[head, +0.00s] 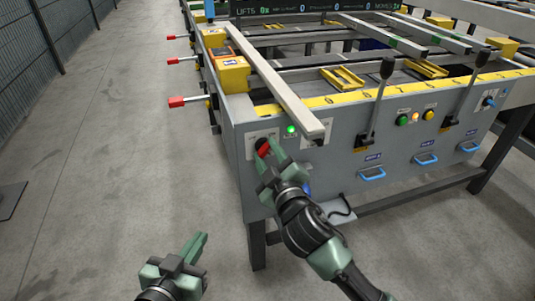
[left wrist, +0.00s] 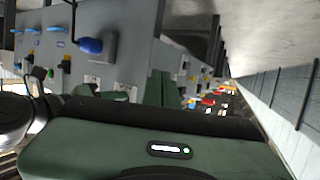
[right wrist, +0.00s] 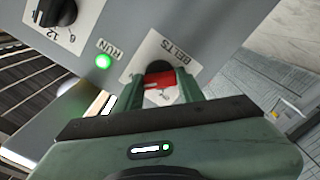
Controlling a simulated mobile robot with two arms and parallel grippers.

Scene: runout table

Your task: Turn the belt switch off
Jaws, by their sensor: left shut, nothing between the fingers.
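The belt switch has a red handle (head: 263,147) on a white plate at the left end of the grey front panel. In the right wrist view the red handle (right wrist: 158,80) sits under the label BELTS. My right gripper (head: 268,165) is at the switch; in the right wrist view its fingers (right wrist: 163,92) stand apart on either side of the handle. Whether they touch it is unclear, and they hide part of the plate. My left gripper (head: 201,242) is shut and empty, low over the floor left of the table.
A green lamp (head: 291,130) marked RUN is lit beside the switch. A black knob (right wrist: 58,12) is near it. A pale beam (head: 275,90) juts over the panel's top edge. Levers (head: 378,100) and blue handles (head: 372,174) are further right.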

